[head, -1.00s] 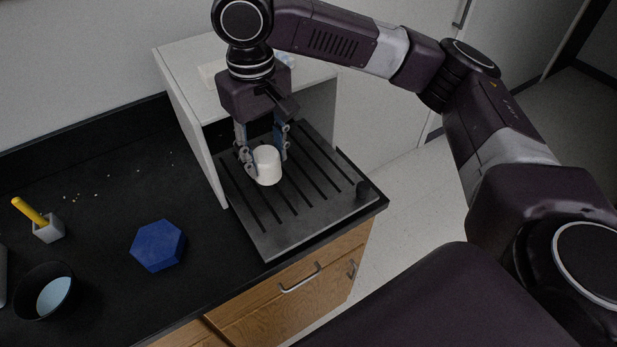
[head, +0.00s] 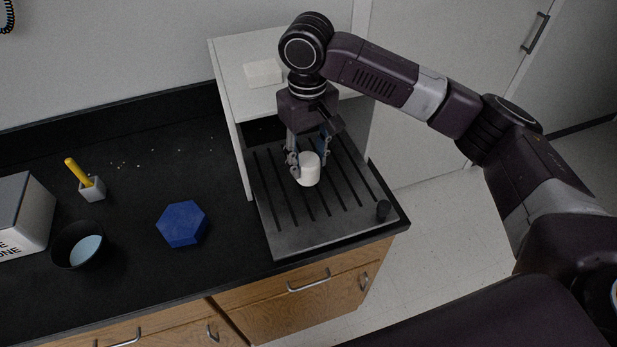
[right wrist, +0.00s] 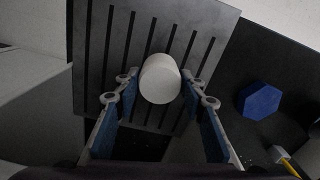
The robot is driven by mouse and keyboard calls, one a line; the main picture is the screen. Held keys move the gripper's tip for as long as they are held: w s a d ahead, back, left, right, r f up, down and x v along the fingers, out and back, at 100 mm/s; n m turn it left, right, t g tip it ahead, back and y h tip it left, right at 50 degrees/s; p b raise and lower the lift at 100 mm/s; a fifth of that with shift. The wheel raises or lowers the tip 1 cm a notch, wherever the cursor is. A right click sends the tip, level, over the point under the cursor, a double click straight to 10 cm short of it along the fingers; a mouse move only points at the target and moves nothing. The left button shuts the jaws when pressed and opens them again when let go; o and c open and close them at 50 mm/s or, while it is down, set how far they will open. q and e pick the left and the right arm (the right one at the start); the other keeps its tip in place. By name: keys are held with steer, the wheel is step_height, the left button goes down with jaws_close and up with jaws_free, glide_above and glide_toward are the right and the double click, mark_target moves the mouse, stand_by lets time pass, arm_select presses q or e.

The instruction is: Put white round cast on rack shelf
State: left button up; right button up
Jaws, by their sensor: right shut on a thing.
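The white round cast (head: 308,170) is a short white cylinder. It is between the fingertips of my right gripper (head: 307,158), which is shut on it. In the right wrist view the cast (right wrist: 160,78) sits between the two blue-padded fingers (right wrist: 160,88). The cast is over the dark slotted board (head: 280,225) in front of the white rack (head: 225,110); I cannot tell whether it touches the board. The rack has a flat white top and a dark open space below it, partly hidden by my right gripper. My left gripper is not in view.
A white block (head: 263,72) lies on the rack's top. A blue hexagonal block (head: 182,224) sits left of the board. Further left are a dark bowl (head: 66,258), a small holder with a yellow-handled tool (head: 92,190) and a grey box (head: 38,215).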

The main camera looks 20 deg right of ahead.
mark_target(308, 160)
step_height(308, 160, down, 7)
steer(key=shift+f+p, duration=0.15)
steer(key=shift+p, duration=0.45)
steer(key=o, duration=1.3)
steer(key=shift+f, duration=0.1)
steer(key=shift+r, duration=0.35)
step_height(308, 160, up, 10)
steer(key=b, duration=0.3)
steer(key=shift+a+r, duration=0.1)
steer(key=shift+r, duration=0.7)
